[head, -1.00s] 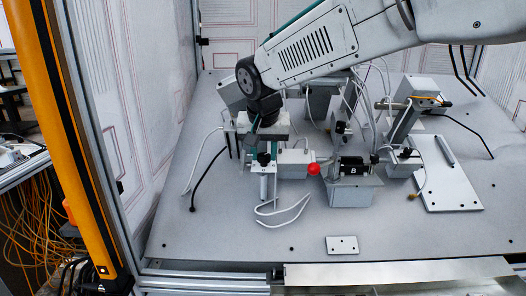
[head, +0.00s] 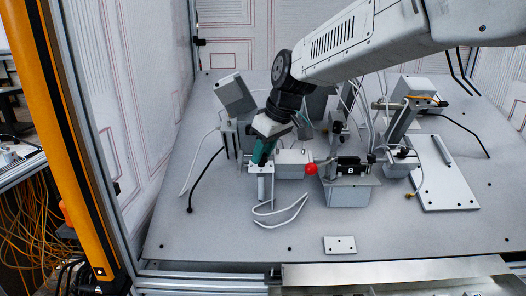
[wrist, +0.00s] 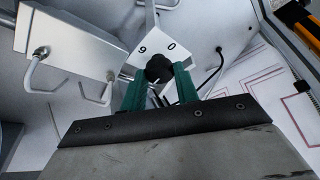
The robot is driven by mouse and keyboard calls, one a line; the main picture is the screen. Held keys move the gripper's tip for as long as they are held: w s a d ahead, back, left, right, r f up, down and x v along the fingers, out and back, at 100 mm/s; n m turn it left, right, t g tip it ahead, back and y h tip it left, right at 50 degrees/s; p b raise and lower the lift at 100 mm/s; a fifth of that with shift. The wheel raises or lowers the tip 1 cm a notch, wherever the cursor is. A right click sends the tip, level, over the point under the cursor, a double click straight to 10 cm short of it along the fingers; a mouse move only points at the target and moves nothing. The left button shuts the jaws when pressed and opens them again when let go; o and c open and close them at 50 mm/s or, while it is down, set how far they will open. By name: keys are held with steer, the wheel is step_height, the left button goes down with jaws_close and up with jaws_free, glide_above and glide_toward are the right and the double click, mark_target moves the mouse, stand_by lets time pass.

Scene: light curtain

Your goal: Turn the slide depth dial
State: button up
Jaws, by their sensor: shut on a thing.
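The slide depth dial is a black round knob (wrist: 159,68) in front of a white plate (wrist: 148,48) marked 9 and 0, seen in the wrist view. My gripper (wrist: 160,82) has its two green fingers on either side of the knob, shut on it. In the head view my gripper (head: 264,154) reaches down, tilted, to the top of a small white post (head: 261,183) at the left of the bench. There the fingers mostly hide the dial.
A grey box with a red ball knob (head: 311,169) stands just right of the post. Further right is a block marked 8 (head: 350,170). White loose tubes (head: 281,211) lie in front, and a tilted grey box (head: 236,94) stands behind left. The front of the bench is mostly clear.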

steer(key=n, duration=0.2)
steer(key=n+g, duration=0.1)
steer(key=n, duration=0.2)
steer(key=shift+w+d+g+y, duration=0.1)
steer(key=shift+w+g+y, duration=0.05)
steer(key=shift+g+y, duration=0.2)
stand_by(0.4)
steer(key=o, duration=1)
steer(key=shift+c, duration=0.2)
steer(key=v, duration=0.7)
steer(key=shift+d+r, duration=0.2)
steer(key=shift+r, duration=0.15)
